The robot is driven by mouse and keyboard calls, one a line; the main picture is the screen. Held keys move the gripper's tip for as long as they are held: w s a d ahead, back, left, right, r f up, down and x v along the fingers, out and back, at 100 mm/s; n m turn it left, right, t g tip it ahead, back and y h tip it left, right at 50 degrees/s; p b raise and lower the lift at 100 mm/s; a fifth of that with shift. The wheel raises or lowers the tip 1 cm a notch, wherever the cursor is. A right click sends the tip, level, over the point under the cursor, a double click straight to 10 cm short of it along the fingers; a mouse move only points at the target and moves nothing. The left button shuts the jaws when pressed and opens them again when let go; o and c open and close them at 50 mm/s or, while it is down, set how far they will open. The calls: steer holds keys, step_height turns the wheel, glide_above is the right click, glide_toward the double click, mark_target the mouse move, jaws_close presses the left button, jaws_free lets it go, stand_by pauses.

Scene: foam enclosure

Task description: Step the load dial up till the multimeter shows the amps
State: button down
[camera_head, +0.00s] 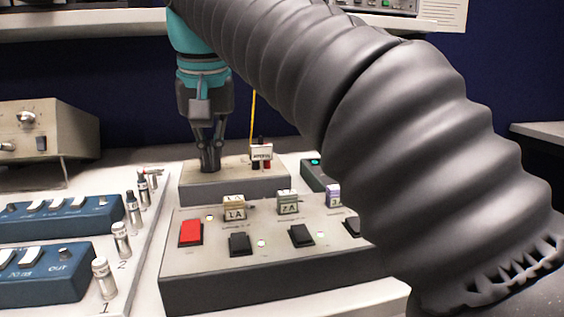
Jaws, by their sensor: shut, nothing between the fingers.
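My gripper (210,166) points down with its fingers shut and empty. Its tips are at the top of a low grey box with a beige top (232,172); I cannot tell whether they touch it. A small white label (261,152) with red and black terminals stands on this box, right of the fingers. No dial can be made out; one may be hidden behind the fingers. No multimeter reading is visible. A dark box with a green light (313,165) sits to the right, partly hidden by my arm.
In front is a sloped panel (225,262) with a red switch (190,233), black switches (240,243) and tags marked 1A and 2A. Blue boxes (45,272) and metal connectors (104,278) fill the left. A beige instrument (50,130) stands behind them. My arm covers the right.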

steer(key=shift+a+p, duration=0.3)
steer(key=shift+p, duration=0.4)
steer(key=shift+s, duration=0.2)
steer(key=shift+s+d, duration=0.1)
steer(key=shift+s, duration=0.15)
step_height(320, 180, up, 2)
steer(key=shift+r+p, duration=0.1)
steer(key=shift+p, duration=0.85)
steer(key=shift+r, duration=1.9)
